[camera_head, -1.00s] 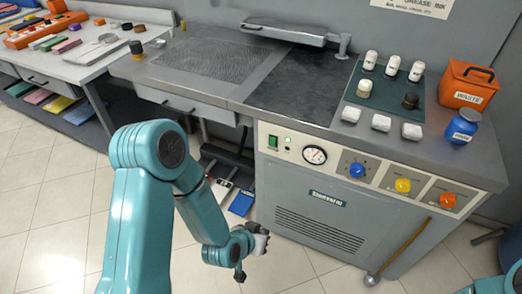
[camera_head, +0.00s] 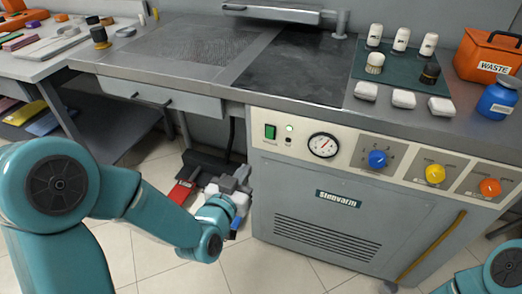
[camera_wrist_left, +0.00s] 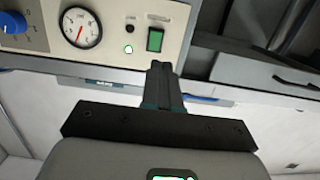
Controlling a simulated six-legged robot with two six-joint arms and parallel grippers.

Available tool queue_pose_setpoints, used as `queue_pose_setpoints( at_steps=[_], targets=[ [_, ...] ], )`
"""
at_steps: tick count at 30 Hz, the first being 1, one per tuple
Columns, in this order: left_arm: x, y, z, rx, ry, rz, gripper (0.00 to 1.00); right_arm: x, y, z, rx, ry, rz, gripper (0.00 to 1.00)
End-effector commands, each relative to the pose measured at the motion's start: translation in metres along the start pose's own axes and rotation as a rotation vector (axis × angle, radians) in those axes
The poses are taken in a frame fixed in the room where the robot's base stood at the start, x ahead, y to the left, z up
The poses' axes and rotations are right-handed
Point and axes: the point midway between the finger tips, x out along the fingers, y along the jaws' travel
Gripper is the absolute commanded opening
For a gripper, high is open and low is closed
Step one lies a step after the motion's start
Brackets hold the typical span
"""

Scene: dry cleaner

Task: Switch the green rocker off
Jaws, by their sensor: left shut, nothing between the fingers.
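The green rocker (camera_head: 270,131) is a small upright rectangle at the left end of the cream control panel (camera_head: 345,147). A small round lamp (camera_head: 289,128) beside it glows pale green. In the left wrist view the rocker (camera_wrist_left: 155,40) and the lit lamp (camera_wrist_left: 128,49) show just beyond the fingertips. My left gripper (camera_head: 243,174) is shut and empty, below and left of the rocker in the head view. The shut fingers (camera_wrist_left: 162,68) point toward the rocker in the wrist view; whether they touch the panel is not clear, but they look apart. My right gripper is outside the view.
Right of the rocker are a pressure gauge (camera_head: 322,145) and blue (camera_head: 377,159), yellow (camera_head: 435,174) and orange (camera_head: 489,187) knobs. The worktop edge overhangs the panel. A drawer (camera_head: 165,98) is to the left. A red pedal (camera_head: 181,194) lies below.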

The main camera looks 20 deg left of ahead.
Motion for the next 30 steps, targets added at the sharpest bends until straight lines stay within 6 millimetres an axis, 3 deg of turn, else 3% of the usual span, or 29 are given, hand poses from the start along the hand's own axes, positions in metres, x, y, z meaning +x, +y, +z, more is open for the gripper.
queue_pose_setpoints(
  at_steps=[14, 30],
  targets=[
    [0.009, -0.001, 0.001, 0.000, -0.001, 0.000, 0.00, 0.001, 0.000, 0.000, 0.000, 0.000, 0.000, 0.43],
    [0.116, -0.003, 0.002, -0.001, -0.001, 0.000, 0.00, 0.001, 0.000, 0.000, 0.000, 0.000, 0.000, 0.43]
  ],
)
